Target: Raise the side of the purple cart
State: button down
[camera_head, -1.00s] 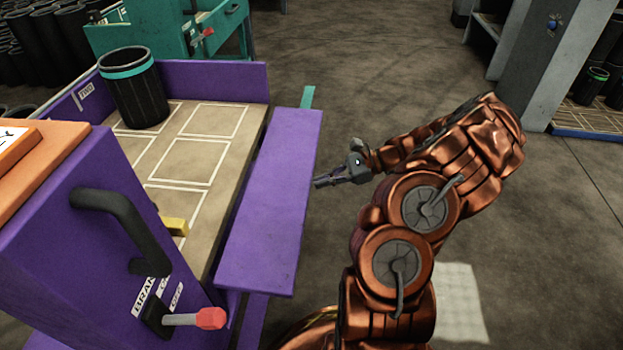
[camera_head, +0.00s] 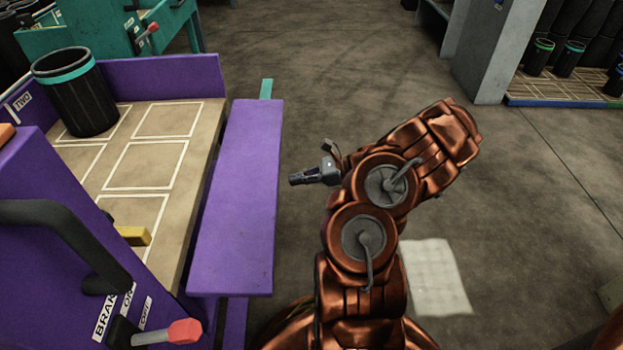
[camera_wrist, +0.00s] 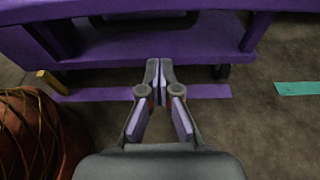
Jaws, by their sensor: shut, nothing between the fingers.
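The purple cart (camera_head: 160,75) stands at the left in the head view, with a tan gridded deck (camera_head: 120,205). Its side is a long purple panel (camera_head: 238,190), lowered outward along the deck's right edge and roughly flat. My gripper (camera_head: 294,179) is shut and empty, just right of the panel's outer edge in the picture, with floor showing between. In the wrist view my fingertips (camera_wrist: 160,63) meet and point toward the cart's purple lower part (camera_wrist: 120,47). Whether they touch it I cannot tell.
A black bin with a teal band (camera_head: 75,92) stands on the deck's far left. A red-tipped brake lever (camera_head: 183,331) and black handle (camera_head: 60,232) are at the near end. A teal cart (camera_head: 120,32) stands behind. Floor to the right is open up to a grey pillar (camera_head: 495,50).

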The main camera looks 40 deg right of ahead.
jog(key=shift+w+a+r+b, duration=0.55)
jog(key=shift+a+r+b, duration=0.05)
jog(key=shift+r+b, duration=0.15)
jog(key=shift+w+a+r+b, duration=0.5)
jog(key=shift+a+r+b, duration=0.15)
jog(key=shift+r, duration=0.1)
jog(key=shift+d+r, duration=0.1)
